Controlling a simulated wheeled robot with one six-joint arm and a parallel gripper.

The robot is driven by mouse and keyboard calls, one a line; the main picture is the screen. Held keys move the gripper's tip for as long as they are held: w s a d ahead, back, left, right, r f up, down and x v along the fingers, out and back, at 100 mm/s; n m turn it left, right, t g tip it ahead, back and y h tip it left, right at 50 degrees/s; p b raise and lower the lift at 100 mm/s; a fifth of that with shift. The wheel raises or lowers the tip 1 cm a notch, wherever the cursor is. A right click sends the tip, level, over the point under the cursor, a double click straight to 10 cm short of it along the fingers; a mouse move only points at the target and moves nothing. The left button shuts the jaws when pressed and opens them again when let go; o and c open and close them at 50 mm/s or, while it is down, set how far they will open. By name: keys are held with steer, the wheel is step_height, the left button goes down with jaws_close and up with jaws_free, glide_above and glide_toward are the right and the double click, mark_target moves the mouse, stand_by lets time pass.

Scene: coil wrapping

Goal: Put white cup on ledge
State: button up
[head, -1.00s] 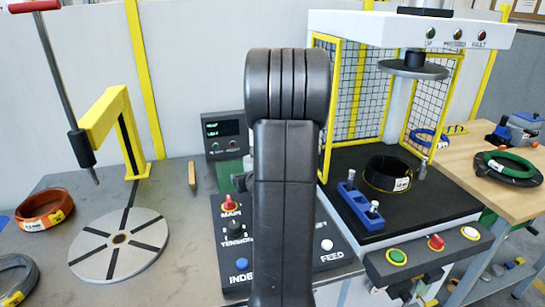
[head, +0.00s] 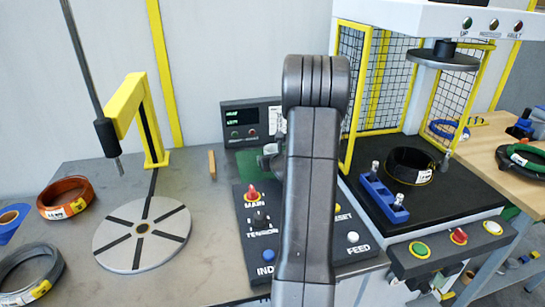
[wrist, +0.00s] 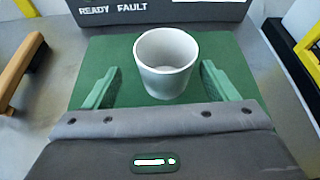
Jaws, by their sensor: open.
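In the wrist view a plain white cup (wrist: 166,65) stands upright on a green mat (wrist: 110,52). My gripper (wrist: 161,78) is open, with one green finger on each side of the cup. The cup sits between the fingertips, with a visible gap at least on the left; contact on the right is hard to judge. I cannot tell which surface is the ledge.
A display box (head: 252,121) stands behind the mat, and a button panel (head: 262,240) lies in front. A wooden-handled item (head: 212,164) is to the left. A slotted disc (head: 142,234) and coils are further left. A caged press (head: 405,100) stands right.

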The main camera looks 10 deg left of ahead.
steer(key=shift+w+a+f+p, duration=0.15)
steer(key=shift+w+p, duration=0.2)
steer(key=shift+w, duration=0.25)
steer(key=shift+d+p+x, duration=0.15)
steer(key=shift+p+x, duration=0.15)
steer(key=shift+x, duration=0.7)
steer(key=shift+d+p+x, duration=0.1)
steer(key=shift+p+x, duration=0.2)
steer(key=shift+x, duration=0.7)
steer(key=c, duration=1.1)
